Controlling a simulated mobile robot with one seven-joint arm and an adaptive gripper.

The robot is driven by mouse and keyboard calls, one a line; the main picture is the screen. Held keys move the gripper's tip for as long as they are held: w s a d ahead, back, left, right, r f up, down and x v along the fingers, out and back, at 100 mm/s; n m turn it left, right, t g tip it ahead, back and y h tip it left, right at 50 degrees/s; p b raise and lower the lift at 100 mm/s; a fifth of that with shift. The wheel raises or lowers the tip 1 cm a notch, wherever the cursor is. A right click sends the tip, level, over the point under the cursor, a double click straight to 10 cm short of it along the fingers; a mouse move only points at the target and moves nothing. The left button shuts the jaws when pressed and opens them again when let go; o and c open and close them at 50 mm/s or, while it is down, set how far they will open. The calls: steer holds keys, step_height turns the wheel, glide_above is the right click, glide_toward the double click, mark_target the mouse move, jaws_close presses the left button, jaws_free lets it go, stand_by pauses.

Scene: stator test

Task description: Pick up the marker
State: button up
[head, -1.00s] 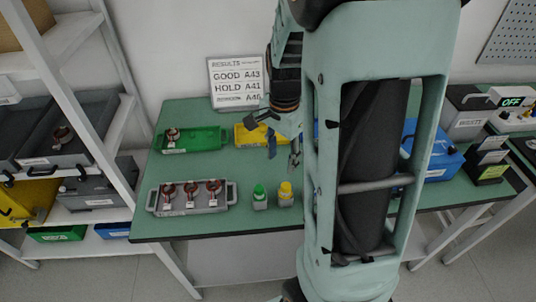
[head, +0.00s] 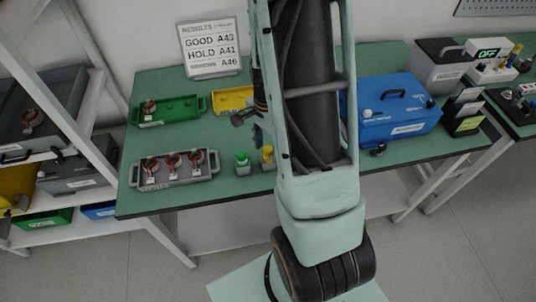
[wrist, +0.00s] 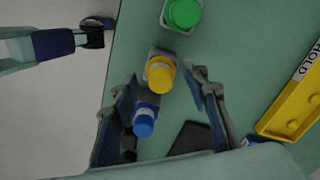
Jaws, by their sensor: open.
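I cannot tell which is the marker. My gripper (wrist: 163,78) is open, its fingers spread either side of the blue-capped and yellow-capped items, holding nothing. In the head view the green-capped item (head: 242,160) and yellow-capped item (head: 267,156) stand near the table's front edge. My gripper (head: 247,120) is just behind them, partly hidden by my arm; the blue-capped item is not clear there.
A grey tray with copper-coloured parts (head: 150,185) stands left, with a green tray (head: 180,110) and yellow tray (head: 230,98) behind. A blue case (head: 400,130) stands right. A dark flat object (wrist: 190,138) lies close to the right finger. Shelving stands left.

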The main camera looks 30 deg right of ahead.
steer(key=shift+f, duration=0.8)
jaws_close()
steer(key=shift+r, duration=0.15)
